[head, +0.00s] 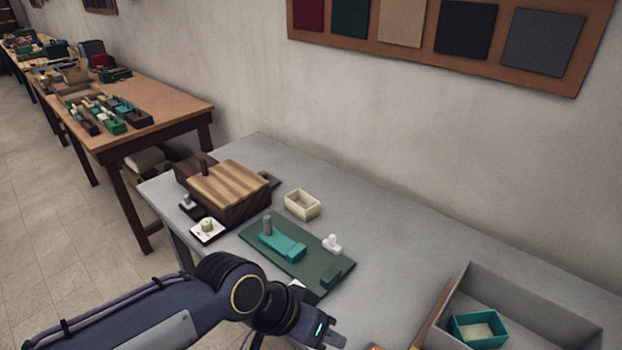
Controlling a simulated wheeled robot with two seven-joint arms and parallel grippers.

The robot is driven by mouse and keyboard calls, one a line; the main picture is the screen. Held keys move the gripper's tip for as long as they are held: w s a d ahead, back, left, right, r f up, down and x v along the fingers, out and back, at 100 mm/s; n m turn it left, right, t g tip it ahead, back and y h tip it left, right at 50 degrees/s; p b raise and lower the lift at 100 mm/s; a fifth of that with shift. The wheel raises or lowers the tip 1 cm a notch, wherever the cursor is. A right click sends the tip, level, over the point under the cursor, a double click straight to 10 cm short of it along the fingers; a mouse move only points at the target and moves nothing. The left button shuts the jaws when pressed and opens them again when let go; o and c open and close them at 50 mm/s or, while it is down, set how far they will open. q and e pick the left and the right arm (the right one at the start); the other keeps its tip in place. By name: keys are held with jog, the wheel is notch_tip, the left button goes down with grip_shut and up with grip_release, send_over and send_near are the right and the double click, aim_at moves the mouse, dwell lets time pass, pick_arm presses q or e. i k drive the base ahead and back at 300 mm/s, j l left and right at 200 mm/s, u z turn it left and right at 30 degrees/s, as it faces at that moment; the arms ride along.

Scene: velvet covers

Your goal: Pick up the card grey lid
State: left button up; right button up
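I cannot pick out a card grey lid with certainty. A small pale square lid-like piece with a cream knob (207,230) lies at the left of the grey table. Beside it is a dark piece with a grey knob (188,204). My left gripper (326,338) is at the bottom middle, in front of the green board and apart from these pieces. Its fingertips are small and partly cut off, so its opening is unclear. My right gripper is out of view.
A grey crate (540,310) holding a teal box (478,330) is at the right. The table between board and crate is mostly clear. A wall is behind.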

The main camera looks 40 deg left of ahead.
aim_at(273, 181)
jog(key=j+z, duration=0.4)
jog(key=k+j+z, duration=0.1)
jog(key=z, duration=0.3)
jog(key=k+j+z, duration=0.15)
jog(key=j+z, duration=0.25)
jog(key=l, duration=0.1)
